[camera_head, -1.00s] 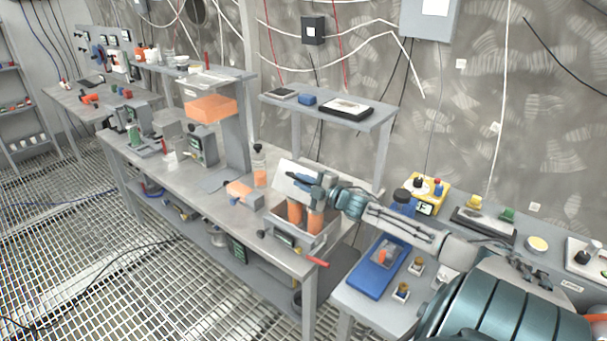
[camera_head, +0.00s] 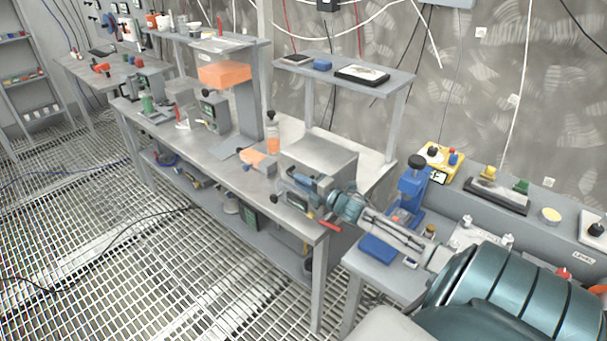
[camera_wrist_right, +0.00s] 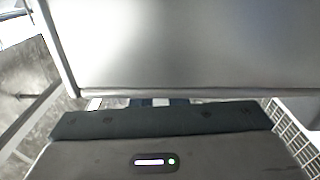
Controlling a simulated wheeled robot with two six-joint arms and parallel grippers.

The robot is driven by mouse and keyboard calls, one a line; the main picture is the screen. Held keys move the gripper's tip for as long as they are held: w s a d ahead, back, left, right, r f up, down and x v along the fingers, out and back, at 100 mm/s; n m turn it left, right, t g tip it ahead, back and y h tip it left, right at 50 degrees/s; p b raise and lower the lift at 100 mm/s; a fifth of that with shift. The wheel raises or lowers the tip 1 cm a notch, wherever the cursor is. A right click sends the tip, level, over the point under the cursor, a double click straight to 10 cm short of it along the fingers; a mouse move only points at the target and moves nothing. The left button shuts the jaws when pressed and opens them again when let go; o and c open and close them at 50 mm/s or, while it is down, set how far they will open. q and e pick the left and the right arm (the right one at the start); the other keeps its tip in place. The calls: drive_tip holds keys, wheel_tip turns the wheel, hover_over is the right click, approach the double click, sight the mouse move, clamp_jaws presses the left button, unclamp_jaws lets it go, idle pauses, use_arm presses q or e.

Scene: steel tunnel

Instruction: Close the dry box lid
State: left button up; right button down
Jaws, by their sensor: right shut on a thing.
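The dry box stands on the grey workbench (camera_head: 225,160) in the head view. Its grey lid (camera_head: 318,155) lies about flat over the box, and the jars inside are hidden. In the right wrist view the lid (camera_wrist_right: 190,45) fills the upper part as a broad smooth plate. My right gripper (camera_head: 300,189) is at the lid's front edge, shut on it. The arm hides part of the box front. In the wrist view only a strip of the gripper's fingers (camera_wrist_right: 150,102) shows below the lid edge. My left gripper is not in view.
An orange-filled bottle (camera_head: 272,135) and an orange-and-grey tool (camera_head: 255,157) stand left of the box. A red-handled tool (camera_head: 329,226) lies at the bench's front edge. A blue tray (camera_head: 380,249) is on the side table at right. A raised shelf (camera_head: 345,72) stands behind.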

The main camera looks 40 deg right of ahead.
drive_tip(key=shift+d+f, duration=0.1)
drive_tip(key=shift+f, duration=0.05)
drive_tip(key=c, duration=1.5)
unclamp_jaws()
drive_tip(key=shift+d+f, duration=0.1)
drive_tip(key=shift+o, duration=0.2)
drive_tip(key=shift+s, duration=0.2)
drive_tip(key=s+p, duration=0.4)
drive_tip(key=s, duration=0.6)
drive_tip(key=shift+s+d, duration=0.2)
drive_tip(key=shift+d, duration=0.25)
